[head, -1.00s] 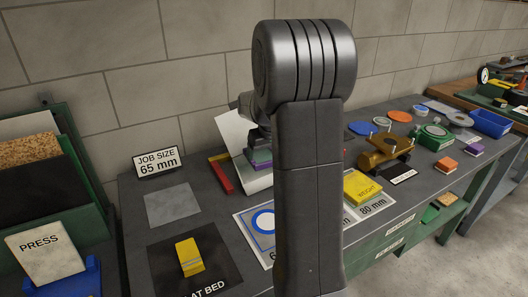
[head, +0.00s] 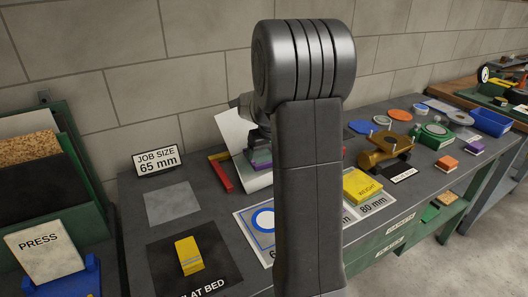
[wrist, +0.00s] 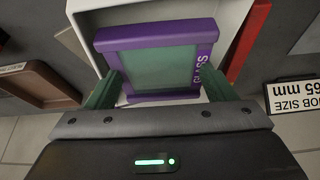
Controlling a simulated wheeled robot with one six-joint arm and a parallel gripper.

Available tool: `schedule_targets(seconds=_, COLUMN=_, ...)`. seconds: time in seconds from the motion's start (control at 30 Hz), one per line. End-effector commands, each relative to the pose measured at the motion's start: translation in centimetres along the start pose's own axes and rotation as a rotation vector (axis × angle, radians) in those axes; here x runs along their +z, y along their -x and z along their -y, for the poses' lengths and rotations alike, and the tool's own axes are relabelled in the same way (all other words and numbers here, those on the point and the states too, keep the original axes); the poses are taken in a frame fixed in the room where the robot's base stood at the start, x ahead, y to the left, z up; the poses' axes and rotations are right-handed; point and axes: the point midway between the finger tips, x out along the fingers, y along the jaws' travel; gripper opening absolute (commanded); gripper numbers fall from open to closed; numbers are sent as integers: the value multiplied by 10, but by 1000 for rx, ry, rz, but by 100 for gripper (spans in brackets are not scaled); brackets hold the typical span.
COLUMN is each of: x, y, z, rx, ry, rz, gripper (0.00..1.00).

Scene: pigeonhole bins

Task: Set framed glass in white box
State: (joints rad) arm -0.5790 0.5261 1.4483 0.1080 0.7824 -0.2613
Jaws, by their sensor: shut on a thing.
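The framed glass (wrist: 158,67) has a purple frame marked GLASS and a grey-green pane. In the wrist view it lies between the two green fingers of my gripper (wrist: 163,90), which is shut on it by its sides. The white box (wrist: 85,6) is behind and around it in that view, and the frame appears at or inside its opening; I cannot tell whether it touches the floor of the box.
The JOB SIZE 65 mm sign (head: 158,160), a grey plate (head: 172,204) and a yellow block (head: 189,256) on a black mat are further left. A yellow weight (head: 362,187) and a brass clamp (head: 385,150) are at right.

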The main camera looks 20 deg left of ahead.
Motion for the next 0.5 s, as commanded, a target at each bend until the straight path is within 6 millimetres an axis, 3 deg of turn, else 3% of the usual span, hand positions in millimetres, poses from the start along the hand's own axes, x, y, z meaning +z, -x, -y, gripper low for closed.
schedule_targets(seconds=0.5, x=9, y=-21, z=0, rx=0, ry=0, rz=1, gripper=51)
